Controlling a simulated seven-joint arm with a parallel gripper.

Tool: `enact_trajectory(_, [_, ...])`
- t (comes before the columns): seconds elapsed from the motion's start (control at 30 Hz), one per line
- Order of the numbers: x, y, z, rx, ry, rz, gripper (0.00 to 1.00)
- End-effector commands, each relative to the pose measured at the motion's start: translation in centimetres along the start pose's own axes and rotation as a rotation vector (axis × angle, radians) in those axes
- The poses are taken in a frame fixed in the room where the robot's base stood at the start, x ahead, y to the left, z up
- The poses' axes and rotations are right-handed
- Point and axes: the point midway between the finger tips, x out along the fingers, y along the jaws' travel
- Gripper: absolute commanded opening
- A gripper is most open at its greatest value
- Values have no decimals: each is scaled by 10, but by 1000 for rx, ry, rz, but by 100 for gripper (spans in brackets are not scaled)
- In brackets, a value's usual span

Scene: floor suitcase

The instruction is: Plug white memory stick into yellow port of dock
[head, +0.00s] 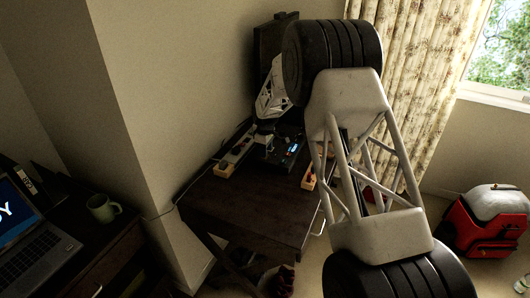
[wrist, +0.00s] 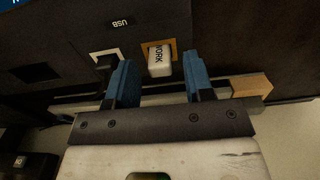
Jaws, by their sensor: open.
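The white memory stick (wrist: 160,60), lettered "WORK", stands end-on at the yellow-framed port (wrist: 150,47) of the black dock (wrist: 215,35). It appears seated in the port, though its depth cannot be judged. My gripper (wrist: 161,80) is open, its blue-padded fingers on either side of the stick with clear gaps. In the head view the dock (head: 284,152) lies on the dark table near the wall, with my gripper (head: 264,138) over its left part. The stick cannot be made out there.
A white-framed port (wrist: 97,53) with a dark piece at it sits close to my left finger. An orange-ended block (wrist: 252,87) lies at right. The dark table (head: 250,205) has bare room in front. A mug (head: 103,207) stands on another desk.

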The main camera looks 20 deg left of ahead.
Motion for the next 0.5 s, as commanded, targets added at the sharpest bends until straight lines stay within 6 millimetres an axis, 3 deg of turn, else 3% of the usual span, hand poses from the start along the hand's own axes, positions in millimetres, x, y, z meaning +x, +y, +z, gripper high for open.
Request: enact_trajectory(0.5, [-78, 0, 0, 0, 1, 1, 48])
